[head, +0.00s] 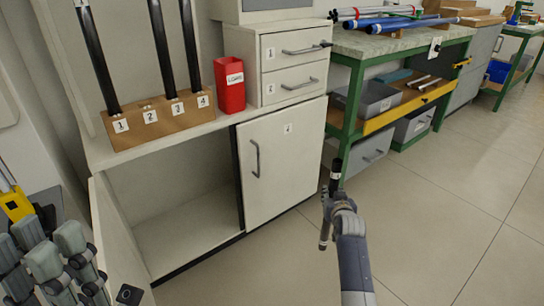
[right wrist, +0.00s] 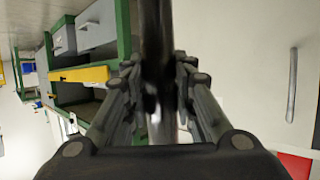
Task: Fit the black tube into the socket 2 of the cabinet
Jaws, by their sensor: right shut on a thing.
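My right gripper (head: 331,196) is in front of the cabinet, low and to the right of its door. It is shut on a black tube (head: 336,168). In the right wrist view the dark tube (right wrist: 157,40) passes between the fingers (right wrist: 158,95). The brown socket block (head: 185,122) stands on the cabinet top at the upper left, with labels 1 to 4. Black tubes stand in sockets 1, 3 and 4. Socket 2 (head: 148,106) looks empty. Grey links of my left gripper (head: 60,262) show at the lower left; its fingertips are unclear.
A red bin (head: 230,85) stands right of the block, beside a two-drawer unit (head: 290,68). The cabinet door (head: 283,160) is right of an open compartment (head: 190,215). A green workbench (head: 350,100) with tubes on top stands at the right. The floor in front is clear.

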